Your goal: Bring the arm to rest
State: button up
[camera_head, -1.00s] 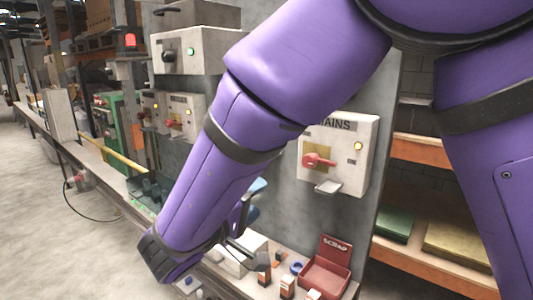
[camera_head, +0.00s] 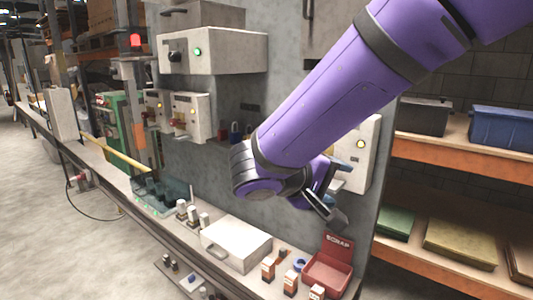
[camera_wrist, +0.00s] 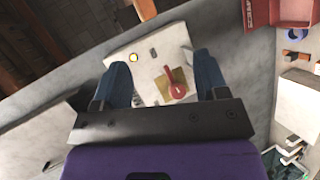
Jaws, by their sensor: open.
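My purple arm reaches in from the upper right in the head view. My gripper (camera_head: 335,190) is in front of the white switch box (camera_head: 361,150) on the grey panel, and the arm hides much of that box. In the wrist view, my gripper (camera_wrist: 164,85) shows two blue fingers set wide apart with nothing between them touching. The white box (camera_wrist: 150,60) with its red handle (camera_wrist: 176,91) and a yellow light lies beyond the fingers. The gap between fingertips and box cannot be judged exactly.
Below on the bench are a red scrap bin (camera_head: 328,270), a white case (camera_head: 236,243), and several small orange-and-white blocks. Other control boxes (camera_head: 213,50) hang to the left. Shelves with bins (camera_head: 500,127) stand at the right.

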jog(key=s+d+r+m+g+y, duration=0.1)
jog(key=s+d+g+y, duration=0.2)
jog(key=d, duration=0.4)
jog(key=s+d+r+m+g+y, duration=0.1)
jog(key=s+d+m+g, duration=0.1)
jog(key=s+d, duration=0.35)
jog(key=s+d+r+m+t+y, duration=0.2)
jog(key=s+d+t+y, duration=0.1)
jog(key=s+d+y, duration=0.2)
jog(key=shift+s+d+y, duration=0.15)
jog(key=shift+s+y, duration=1.15)
jog(key=shift+s, duration=0.75)
